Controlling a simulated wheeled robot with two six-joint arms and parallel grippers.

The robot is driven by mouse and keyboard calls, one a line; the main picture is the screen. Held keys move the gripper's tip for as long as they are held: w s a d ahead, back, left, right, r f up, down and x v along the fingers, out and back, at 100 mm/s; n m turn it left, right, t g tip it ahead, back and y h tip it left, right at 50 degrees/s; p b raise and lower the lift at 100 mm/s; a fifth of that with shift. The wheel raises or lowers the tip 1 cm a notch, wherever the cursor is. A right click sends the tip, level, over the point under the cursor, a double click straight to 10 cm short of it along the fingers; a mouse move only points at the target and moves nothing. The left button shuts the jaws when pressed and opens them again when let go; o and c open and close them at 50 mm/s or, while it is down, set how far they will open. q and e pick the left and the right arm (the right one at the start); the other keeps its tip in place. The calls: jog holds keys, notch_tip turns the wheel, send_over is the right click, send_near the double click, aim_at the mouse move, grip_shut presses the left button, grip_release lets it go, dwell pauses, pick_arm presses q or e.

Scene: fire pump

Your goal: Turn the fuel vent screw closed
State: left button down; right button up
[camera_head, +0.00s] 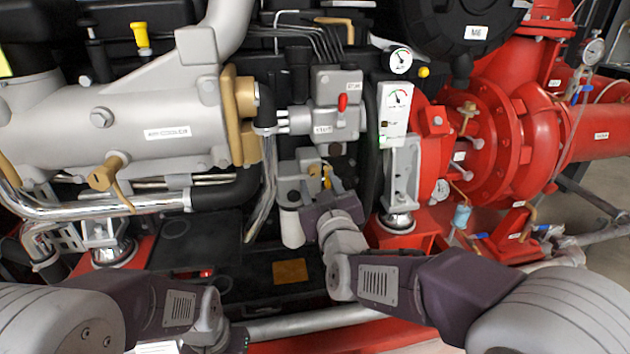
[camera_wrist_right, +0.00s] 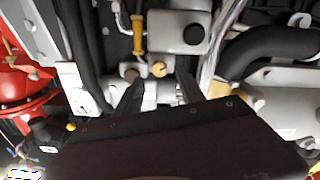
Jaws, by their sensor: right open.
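A small yellow screw (camera_head: 327,176), which I take for the fuel vent screw, sits at the grey fuel filter housing (camera_head: 292,186), mid-picture in the head view. In the right wrist view the yellow screw head (camera_wrist_right: 158,69) lies ahead of the fingertips, between their lines. My right gripper (camera_head: 321,184) reaches up to the housing from below right and partly hides it. In the right wrist view the right gripper's fingers (camera_wrist_right: 159,84) are apart with nothing held. Contact with the screw cannot be told. My left gripper (camera_head: 236,341) is low in the head view, its fingers unclear.
A grey block with a red lever (camera_head: 342,103) stands just above the housing. A white gauge panel (camera_head: 395,115) and the red pump (camera_head: 510,130) are to the right. A grey cooler cylinder (camera_head: 120,125) fills the left. A black hose (camera_head: 228,192) runs left of the housing.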

aim_at(314, 172)
jog(key=w, duration=0.2)
jog(key=w+a, duration=0.1)
jog(key=w, duration=0.1)
jog(key=shift+w+b, duration=0.2)
jog(key=shift+b, duration=0.15)
jog(key=shift+d, duration=0.1)
grip_shut()
jog(key=m+b, duration=0.2)
jog(key=m, duration=0.3)
jog(key=shift+f+m+b, duration=0.15)
jog(key=shift+m+b, duration=0.25)
jog(key=m+b, duration=0.3)
jog(key=m, duration=0.3)
jog(key=shift+d+f+b, duration=0.1)
jog(key=shift+d+b, duration=0.05)
jog(key=shift+b, duration=0.15)
jog(key=m+b, duration=0.3)
jog(key=m, duration=0.3)
jog(key=shift+f+m, duration=0.1)
jog(key=shift+m, duration=0.3)
jog(key=m+b, duration=0.2)
jog(key=m, duration=0.3)
jog(key=shift+b, duration=0.4)
jog(key=shift+m, duration=0.3)
